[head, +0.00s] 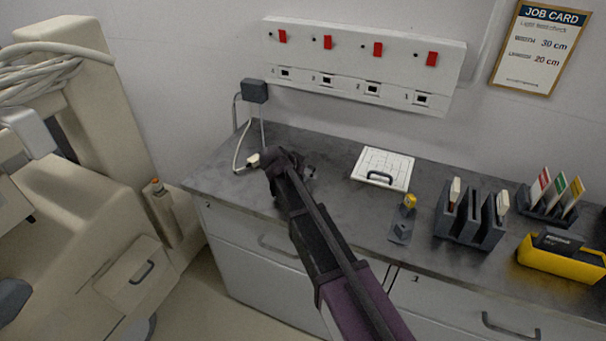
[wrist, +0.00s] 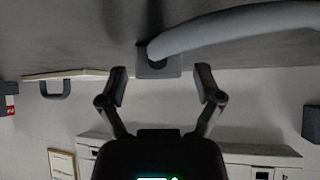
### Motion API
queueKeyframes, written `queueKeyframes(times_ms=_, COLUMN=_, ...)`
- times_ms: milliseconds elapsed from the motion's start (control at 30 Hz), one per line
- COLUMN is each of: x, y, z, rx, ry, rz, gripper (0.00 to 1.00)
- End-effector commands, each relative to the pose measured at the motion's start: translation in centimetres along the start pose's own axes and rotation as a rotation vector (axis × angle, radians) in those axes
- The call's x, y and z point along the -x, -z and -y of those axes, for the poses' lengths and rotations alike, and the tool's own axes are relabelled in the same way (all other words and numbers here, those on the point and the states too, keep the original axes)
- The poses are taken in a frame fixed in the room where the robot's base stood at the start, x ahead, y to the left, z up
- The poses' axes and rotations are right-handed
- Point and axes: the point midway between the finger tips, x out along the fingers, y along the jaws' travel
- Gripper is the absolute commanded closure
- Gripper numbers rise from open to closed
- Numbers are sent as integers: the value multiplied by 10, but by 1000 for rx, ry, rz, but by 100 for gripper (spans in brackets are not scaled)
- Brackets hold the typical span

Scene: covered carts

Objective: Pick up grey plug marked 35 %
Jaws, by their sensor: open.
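In the wrist view, a small grey block-like plug (wrist: 158,66) lies on the dark bench top with a thick pale cable (wrist: 235,28) leading off to the right. No marking is readable on it. My gripper (wrist: 162,84) is open, its two fingers apart on either side of the plug's place in the picture. I cannot tell if they touch it. In the head view my gripper (head: 281,160) is low over the left part of the bench. A pale cable end (head: 253,160) shows just left of it; the grey plug is mostly hidden by my gripper there.
A dark grey wall box (head: 254,90) has the cable hanging from it. A white switch panel (head: 365,65) is above. A white board with a handle (head: 383,168), a small yellow-topped item (head: 409,201), grey racks (head: 470,218) and a yellow bin (head: 562,262) stand to the right.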

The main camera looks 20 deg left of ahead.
Motion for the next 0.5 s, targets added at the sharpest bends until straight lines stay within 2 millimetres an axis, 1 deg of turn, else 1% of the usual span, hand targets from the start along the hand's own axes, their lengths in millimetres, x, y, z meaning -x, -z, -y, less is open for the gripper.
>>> queueKeyframes(times_ms=100, x=0, y=0, z=0, rx=0, ry=0, rz=0, gripper=16)
queueKeyframes(times_ms=133, x=0, y=0, z=0, rx=0, ry=0, rz=0, gripper=19)
queueKeyframes(times_ms=167, x=0, y=0, z=0, rx=0, ry=0, rz=0, gripper=28)
queueKeyframes(times_ms=200, x=0, y=0, z=0, rx=0, ry=0, rz=0, gripper=40)
queueKeyframes(times_ms=267, x=0, y=0, z=0, rx=0, ry=0, rz=0, gripper=57)
queueKeyframes(times_ms=300, x=0, y=0, z=0, rx=0, ry=0, rz=0, gripper=69)
queueKeyframes(times_ms=367, x=0, y=0, z=0, rx=0, ry=0, rz=0, gripper=87)
queueKeyframes(times_ms=400, x=0, y=0, z=0, rx=0, ry=0, rz=0, gripper=99)
queueKeyframes(times_ms=500, x=0, y=0, z=0, rx=0, ry=0, rz=0, gripper=100)
